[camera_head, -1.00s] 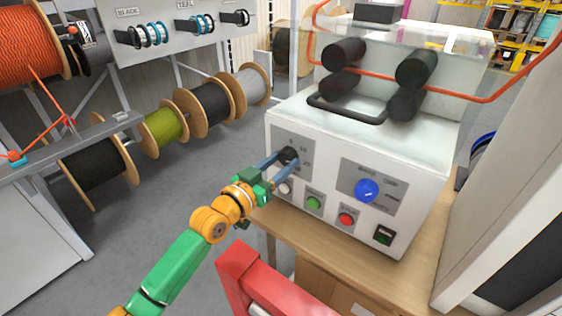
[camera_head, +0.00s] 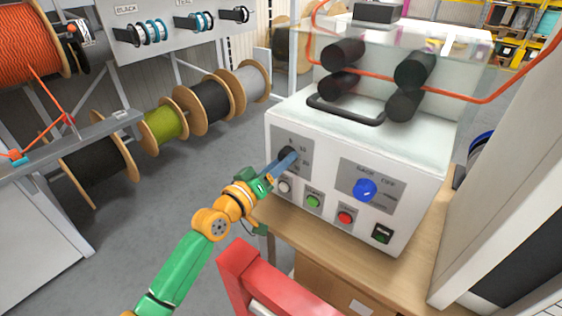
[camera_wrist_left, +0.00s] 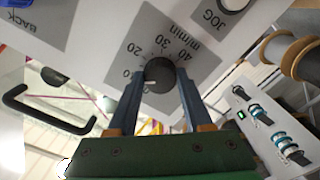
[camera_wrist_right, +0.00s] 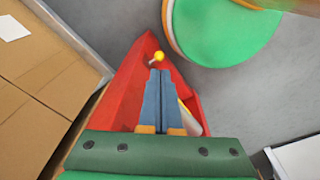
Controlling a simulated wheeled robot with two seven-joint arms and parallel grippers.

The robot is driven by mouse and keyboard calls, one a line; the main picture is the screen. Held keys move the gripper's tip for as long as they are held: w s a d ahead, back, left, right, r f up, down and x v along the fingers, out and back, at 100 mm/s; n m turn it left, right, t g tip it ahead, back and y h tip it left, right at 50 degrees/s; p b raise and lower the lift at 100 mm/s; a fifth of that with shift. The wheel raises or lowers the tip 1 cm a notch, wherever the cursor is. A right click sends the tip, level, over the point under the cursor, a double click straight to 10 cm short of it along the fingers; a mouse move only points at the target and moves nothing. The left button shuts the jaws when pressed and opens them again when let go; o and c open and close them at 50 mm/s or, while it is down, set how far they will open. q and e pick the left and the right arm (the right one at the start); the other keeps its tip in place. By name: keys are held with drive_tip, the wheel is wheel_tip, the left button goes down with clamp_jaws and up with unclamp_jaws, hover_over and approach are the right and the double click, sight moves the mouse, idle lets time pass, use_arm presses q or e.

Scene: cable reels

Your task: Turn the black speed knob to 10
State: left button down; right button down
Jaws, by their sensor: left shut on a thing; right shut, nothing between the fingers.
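The black speed knob (camera_head: 287,154) is on the left part of the white machine's front panel. My left gripper (camera_head: 286,161) is shut on it, and the fingers partly cover it. In the left wrist view the knob (camera_wrist_left: 160,74) sits between the two blue fingertips (camera_wrist_left: 160,80). A short white mark on the knob points left toward one finger. The dial shows 20, 30 and 40 with m/min; a number ending in 0 is partly hidden behind that finger. My right gripper (camera_wrist_right: 160,76) is shut and empty in the right wrist view.
A blue knob (camera_head: 364,190), green button (camera_head: 314,201), red button (camera_head: 345,218) and white jog button (camera_head: 285,186) are close by on the panel. A red object (camera_wrist_right: 128,95) lies under my right gripper beside cardboard boxes (camera_wrist_right: 45,75). Cable reels (camera_head: 205,103) stand at the left.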

idle(0.4)
use_arm(q)
drive_tip(key=shift+c, duration=1.6)
unclamp_jaws()
drive_tip(key=v, duration=0.7)
